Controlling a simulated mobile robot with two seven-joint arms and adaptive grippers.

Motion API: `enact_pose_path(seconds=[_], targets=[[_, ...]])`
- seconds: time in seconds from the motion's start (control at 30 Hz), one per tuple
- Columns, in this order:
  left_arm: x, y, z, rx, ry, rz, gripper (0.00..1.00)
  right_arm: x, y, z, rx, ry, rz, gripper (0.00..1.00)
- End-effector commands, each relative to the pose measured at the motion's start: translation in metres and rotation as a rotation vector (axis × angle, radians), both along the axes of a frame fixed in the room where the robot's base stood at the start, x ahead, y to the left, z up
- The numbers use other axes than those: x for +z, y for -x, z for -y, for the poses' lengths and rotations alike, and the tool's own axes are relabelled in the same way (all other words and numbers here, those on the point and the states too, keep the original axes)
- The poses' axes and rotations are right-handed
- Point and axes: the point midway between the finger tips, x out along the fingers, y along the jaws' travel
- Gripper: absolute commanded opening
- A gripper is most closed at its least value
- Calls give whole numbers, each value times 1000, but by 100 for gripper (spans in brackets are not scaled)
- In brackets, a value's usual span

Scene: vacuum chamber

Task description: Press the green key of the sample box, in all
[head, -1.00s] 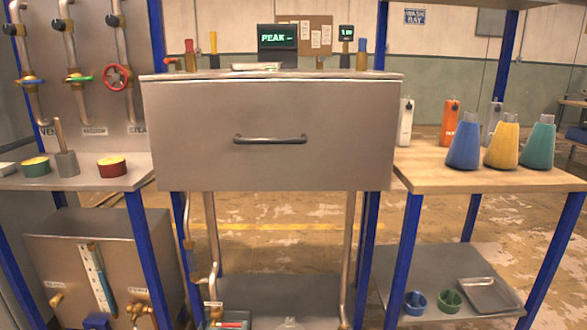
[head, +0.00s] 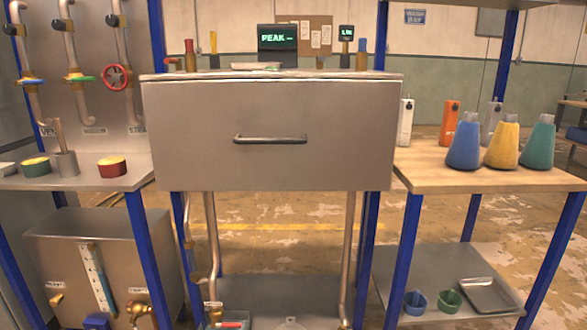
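I cannot make out a sample box or a green key for certain in the head view. A closed grey metal drawer front (head: 200,130) with a dark bar handle (head: 270,140) fills the middle. On top of it stand a dark screen reading "PEAK" (head: 277,38) and a small display on a post (head: 346,33). Neither of my grippers shows.
Blue, yellow and teal flasks (head: 464,146) stand on the wooden bench (head: 520,180) at right, with an orange canister (head: 450,122) behind. Valves and pipes (head: 115,76) line the left panel. Small bowls and a metal tray (head: 488,294) are on the lower right shelf.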

Motion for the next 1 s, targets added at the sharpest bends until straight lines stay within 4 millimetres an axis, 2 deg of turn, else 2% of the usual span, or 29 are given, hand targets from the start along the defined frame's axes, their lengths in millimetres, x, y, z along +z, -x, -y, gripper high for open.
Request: enact_pose_path(seconds=[0.07, 0.43, 1.0], targets=[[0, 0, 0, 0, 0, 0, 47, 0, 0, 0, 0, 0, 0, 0], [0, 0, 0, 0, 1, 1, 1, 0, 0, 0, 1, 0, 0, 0], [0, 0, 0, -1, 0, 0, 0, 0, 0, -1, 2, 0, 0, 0]])
